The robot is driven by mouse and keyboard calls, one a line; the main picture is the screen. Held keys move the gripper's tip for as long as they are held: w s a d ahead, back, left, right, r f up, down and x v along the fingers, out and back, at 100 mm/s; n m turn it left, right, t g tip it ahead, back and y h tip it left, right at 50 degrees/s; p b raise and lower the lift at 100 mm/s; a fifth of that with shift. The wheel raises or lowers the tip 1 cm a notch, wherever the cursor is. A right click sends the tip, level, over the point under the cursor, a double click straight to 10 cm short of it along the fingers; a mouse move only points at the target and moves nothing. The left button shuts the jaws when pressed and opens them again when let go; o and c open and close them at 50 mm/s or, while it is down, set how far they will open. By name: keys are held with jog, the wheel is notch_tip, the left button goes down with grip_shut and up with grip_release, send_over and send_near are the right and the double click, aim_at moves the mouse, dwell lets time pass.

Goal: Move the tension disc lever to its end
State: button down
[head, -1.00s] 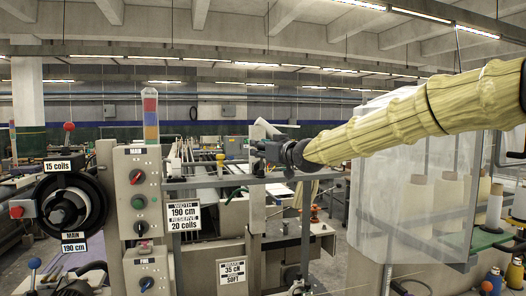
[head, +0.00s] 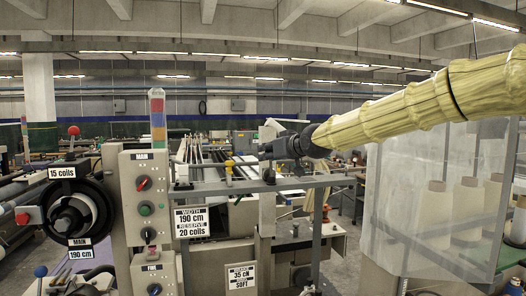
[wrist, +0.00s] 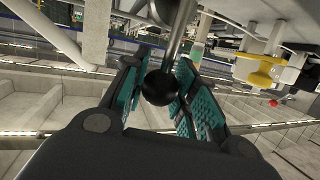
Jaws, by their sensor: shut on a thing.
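The lever shows in the wrist view as a metal rod (wrist: 181,38) ending in a round black knob (wrist: 158,89). The knob sits between the teal finger pads of my gripper (wrist: 158,98), which is shut on it. In the head view my gripper (head: 267,153) is at the end of my yellow-sleeved arm, above the grey cross rail of the machine. The lever's pivot and its disc cannot be made out, and how far the lever is from its end cannot be told.
A control column (head: 144,220) with knobs and a light tower stands left of the gripper. A yellow knob (head: 229,166) is on the rail. A red handle (head: 325,211) is lower right. Translucent sheeting (head: 430,215) hangs on the right, beneath my arm.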

jog(key=shift+d, duration=0.1)
jog(key=c, duration=1.2)
grip_release()
jog(key=shift+o, duration=0.5)
jog(key=shift+d, duration=0.2)
jog(key=shift+a, duration=0.2)
jog(key=v, duration=1.2)
jog(key=shift+d, duration=0.1)
